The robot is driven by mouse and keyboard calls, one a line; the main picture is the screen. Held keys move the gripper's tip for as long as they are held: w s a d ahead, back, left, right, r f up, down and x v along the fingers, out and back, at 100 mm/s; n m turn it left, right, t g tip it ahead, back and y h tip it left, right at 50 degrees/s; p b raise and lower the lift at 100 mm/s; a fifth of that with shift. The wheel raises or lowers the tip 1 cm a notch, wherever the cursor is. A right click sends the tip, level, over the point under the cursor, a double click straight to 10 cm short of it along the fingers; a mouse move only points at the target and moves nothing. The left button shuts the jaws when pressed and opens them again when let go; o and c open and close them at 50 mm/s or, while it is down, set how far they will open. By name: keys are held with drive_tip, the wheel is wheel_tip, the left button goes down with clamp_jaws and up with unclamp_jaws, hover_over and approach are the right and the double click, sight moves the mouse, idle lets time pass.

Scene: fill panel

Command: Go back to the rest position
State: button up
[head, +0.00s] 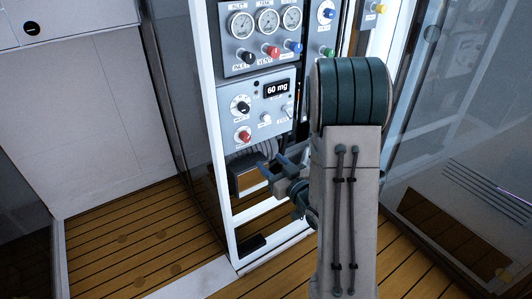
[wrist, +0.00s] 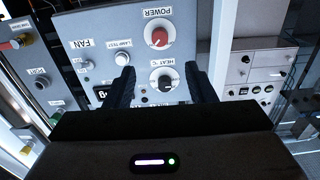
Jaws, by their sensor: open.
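My gripper (head: 274,167) is in front of the lower part of the panel in the head view, below the control box (head: 262,103) with the "60 mg" display (head: 278,88). In the wrist view my gripper (wrist: 160,82) shows two dark fingers spread apart, with nothing between them but the panel behind. The picture there is upside down. A red POWER knob (wrist: 158,37) and a black HEAT knob (wrist: 164,78) lie in line with the gap between the fingers. I cannot tell whether the fingers touch the panel. A display is partly hidden behind the left finger.
Above the box are three round gauges (head: 267,21) and coloured valve knobs (head: 271,51). A white frame post (head: 214,130) stands left of the panel. A glass pane (head: 455,130) is on the right. Bare plank floor (head: 130,240) lies at the lower left.

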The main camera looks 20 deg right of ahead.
drive_tip(key=s+d+r+m+g+h+p, duration=0.1)
drive_tip(key=s+r+g+h+p, duration=0.15)
drive_tip(key=r+p, duration=0.5)
drive_tip(key=s+d+r+m+g+h+p, duration=0.1)
drive_tip(key=r+g+h+p, duration=0.4)
drive_tip(key=r, duration=0.4)
drive_tip(key=s+a+r+g+y+p, duration=0.1)
drive_tip(key=s+a+r+g+p, duration=0.2)
drive_tip(key=s+r+p, duration=0.3)
drive_tip(key=s+a+r+m+g+y+p, duration=0.1)
drive_tip(key=s+a+r+g+p, duration=0.2)
drive_tip(key=s+r+p, duration=0.3)
drive_tip(key=s+r+g, duration=0.1)
drive_tip(key=s+r, duration=0.2)
drive_tip(key=s, duration=0.4)
drive_tip(key=shift+s+m+p, duration=0.3)
drive_tip(key=shift+s+p, duration=0.1)
drive_tip(key=shift+w, duration=0.1)
